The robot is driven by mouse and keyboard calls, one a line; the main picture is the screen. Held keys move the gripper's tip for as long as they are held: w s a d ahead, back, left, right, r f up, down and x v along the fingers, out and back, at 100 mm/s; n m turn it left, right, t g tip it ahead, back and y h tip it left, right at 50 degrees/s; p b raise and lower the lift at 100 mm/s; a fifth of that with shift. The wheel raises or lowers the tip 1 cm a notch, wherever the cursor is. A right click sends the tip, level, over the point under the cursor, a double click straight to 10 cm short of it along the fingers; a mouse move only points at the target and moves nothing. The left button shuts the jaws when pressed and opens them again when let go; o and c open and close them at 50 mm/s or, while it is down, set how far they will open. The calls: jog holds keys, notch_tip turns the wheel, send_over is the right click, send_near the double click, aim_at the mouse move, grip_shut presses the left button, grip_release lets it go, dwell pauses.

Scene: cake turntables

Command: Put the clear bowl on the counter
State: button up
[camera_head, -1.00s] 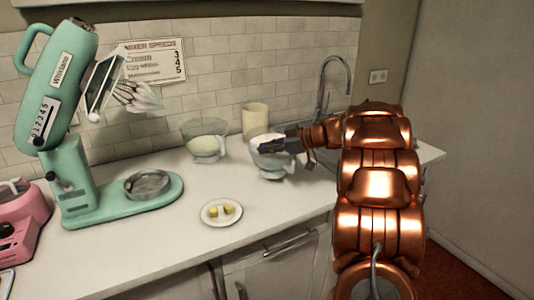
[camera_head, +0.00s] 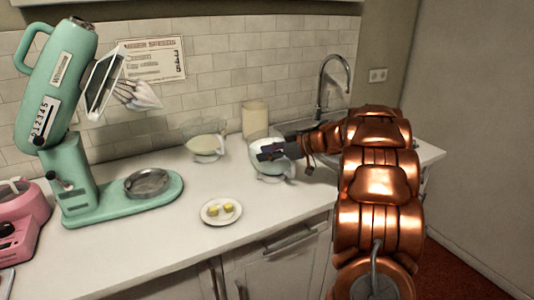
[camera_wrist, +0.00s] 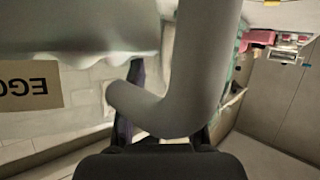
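A clear glass bowl (camera_head: 277,172) with pale contents is on the right part of the counter (camera_head: 250,192), below the sink. My gripper (camera_head: 268,152) is at this bowl, its dark fingers overlapping the bowl's upper part. In the wrist view a thick, smooth, bent bar (camera_wrist: 205,60), which looks like a handle, passes in front of my fingers and partly hides them. One finger shows on each side of the bar, so I cannot tell whether they press on it. I cannot tell whether the bowl's base touches the counter.
Another clear bowl (camera_head: 206,157) with cream contents stands to the left, with a beige canister (camera_head: 255,118) behind. A plate (camera_head: 208,218) with yellow pieces is in front. A green mixer (camera_head: 68,165) and a pink appliance (camera_head: 15,228) are at left. The faucet (camera_head: 321,85) rises behind my arm.

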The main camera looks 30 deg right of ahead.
jog(key=shift+r, duration=0.1)
jog(key=b+v, duration=0.1)
jog(key=v, duration=1.1)
jog(key=w+r+m+t+h, duration=0.6)
jog(key=w+r+h, duration=0.5)
jog(key=r, duration=0.4)
jog(key=s+a+f+m+g+h, duration=0.1)
jog(key=s+a+f+m+g, duration=0.2)
jog(key=s+a+f+g, duration=0.55)
jog(key=s+a+f+m+g+h, duration=0.1)
jog(key=s+a+f+m+g, duration=0.3)
jog(key=s+f, duration=0.75)
jog(key=s+a+f+n+g+y, duration=0.2)
jog(key=s+a+f+g, duration=0.1)
jog(key=s+a, duration=0.7)
jog(key=s+a+f+n+g+y, duration=0.2)
jog(key=s+a+f, duration=0.4)
jog(key=s+a, duration=0.4)
jog(key=s+g+y, duration=0.1)
jog(key=s, duration=0.3)
jog(key=shift+s+f, duration=0.25)
jog(key=shift+s, duration=0.15)
